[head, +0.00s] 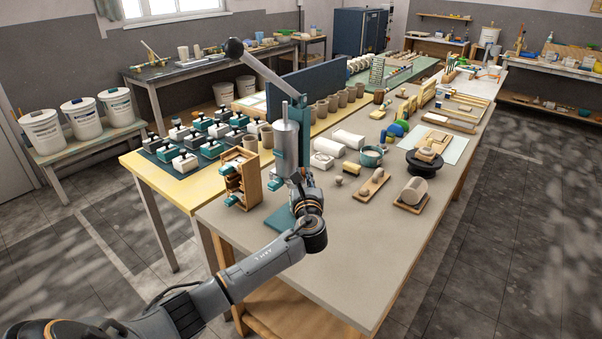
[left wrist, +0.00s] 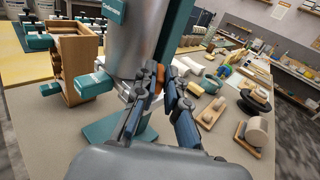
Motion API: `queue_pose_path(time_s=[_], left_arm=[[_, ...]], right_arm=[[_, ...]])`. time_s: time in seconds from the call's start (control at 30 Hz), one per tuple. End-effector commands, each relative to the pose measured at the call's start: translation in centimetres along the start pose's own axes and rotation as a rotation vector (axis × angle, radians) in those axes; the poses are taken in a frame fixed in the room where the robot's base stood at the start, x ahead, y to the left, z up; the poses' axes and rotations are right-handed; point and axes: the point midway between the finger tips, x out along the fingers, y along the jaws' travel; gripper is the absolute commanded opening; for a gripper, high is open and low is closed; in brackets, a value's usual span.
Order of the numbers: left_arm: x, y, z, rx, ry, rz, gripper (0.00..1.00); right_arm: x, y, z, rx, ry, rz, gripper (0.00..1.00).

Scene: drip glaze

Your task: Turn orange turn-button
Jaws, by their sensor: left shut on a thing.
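The extruder-like device has a grey cylinder (head: 286,142) on a teal stand (head: 304,130) and a long lever with a dark ball end (head: 234,48). The cylinder also fills the upper middle of the left wrist view (left wrist: 135,40). The orange turn-button (left wrist: 167,71) shows small at the cylinder's lower right side, between my fingertips. My left gripper (left wrist: 162,80) is shut on it; the fingers partly cover it. In the head view, my left gripper (head: 306,187) is beside the lower cylinder, and the button cannot be made out. My right gripper is not in view.
A small wooden drawer rack (head: 240,178) with teal-handled pieces stands close left of the cylinder. Right of it are white blocks (head: 347,139), a teal bowl (head: 371,156) and a black turntable (head: 425,162). The front right of the grey table (head: 365,250) is clear.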

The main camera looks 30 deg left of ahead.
Motion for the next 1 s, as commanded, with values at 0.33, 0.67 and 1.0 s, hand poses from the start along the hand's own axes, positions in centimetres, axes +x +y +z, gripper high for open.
queue_pose_path(time_s=[0.33, 0.67, 1.0], left_arm=[[0.2, -1.1, -0.3, -0.005, 0.001, 0.329, 0.0], [0.5, -1.6, -0.6, -0.003, -0.003, 0.624, 0.0], [0.7, -1.7, -0.4, -0.002, -0.002, 0.779, 0.0]], right_arm=[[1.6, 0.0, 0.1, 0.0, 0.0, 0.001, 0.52], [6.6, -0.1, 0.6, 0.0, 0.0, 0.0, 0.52], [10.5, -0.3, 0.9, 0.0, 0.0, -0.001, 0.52]])
